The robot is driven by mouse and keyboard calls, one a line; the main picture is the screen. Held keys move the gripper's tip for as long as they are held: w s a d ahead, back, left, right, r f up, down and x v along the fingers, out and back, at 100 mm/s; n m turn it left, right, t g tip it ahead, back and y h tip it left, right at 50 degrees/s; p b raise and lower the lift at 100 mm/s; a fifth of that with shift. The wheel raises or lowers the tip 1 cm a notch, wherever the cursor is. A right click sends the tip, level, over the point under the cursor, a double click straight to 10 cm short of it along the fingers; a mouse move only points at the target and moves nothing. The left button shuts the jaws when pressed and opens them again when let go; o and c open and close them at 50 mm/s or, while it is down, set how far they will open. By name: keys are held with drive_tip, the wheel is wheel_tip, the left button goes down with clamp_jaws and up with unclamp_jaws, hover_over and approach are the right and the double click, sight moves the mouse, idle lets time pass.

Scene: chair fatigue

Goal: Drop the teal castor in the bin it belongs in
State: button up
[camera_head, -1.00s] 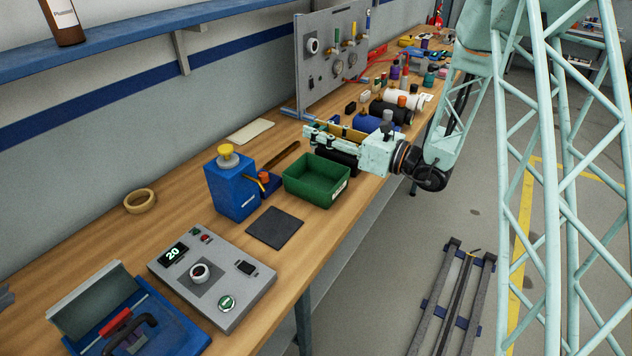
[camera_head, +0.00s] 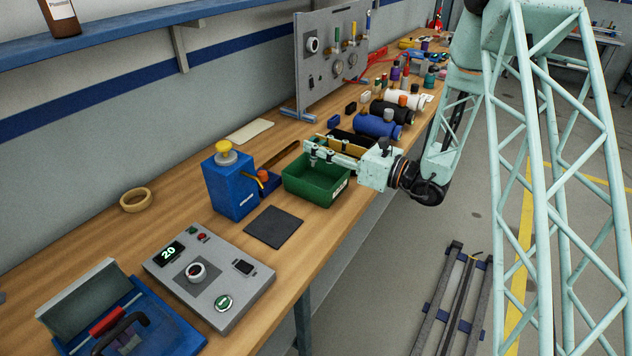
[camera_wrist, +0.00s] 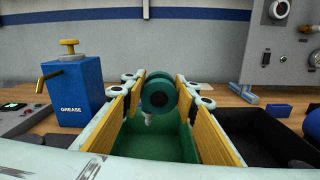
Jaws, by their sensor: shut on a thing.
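The teal castor (camera_wrist: 157,95) shows in the wrist view, held between the two yellow-padded fingers of my gripper (camera_wrist: 155,100). Its wheel faces the camera and a small pale stem points down. My gripper is shut on it. Below the castor is the green bin (camera_wrist: 150,143), and the castor hangs over it. In the head view my gripper (camera_head: 312,150) reaches over the back part of the green bin (camera_head: 312,191). A black bin (camera_wrist: 262,140) stands right of the green one in the wrist view.
A blue grease pump (camera_head: 230,188) stands left of the green bin, with a dark mat (camera_head: 273,227) in front. A control box (camera_head: 208,275) sits nearer.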

drive_tip(key=o, duration=1)
drive_tip(key=shift+c, duration=0.2)
drive_tip(key=shift+s+d, duration=0.1)
drive_tip(key=shift+d, duration=0.05)
drive_tip(key=v, duration=1.1)
drive_tip(key=shift+s+d, duration=0.2)
drive_tip(key=shift+d, duration=0.1)
idle(0.5)
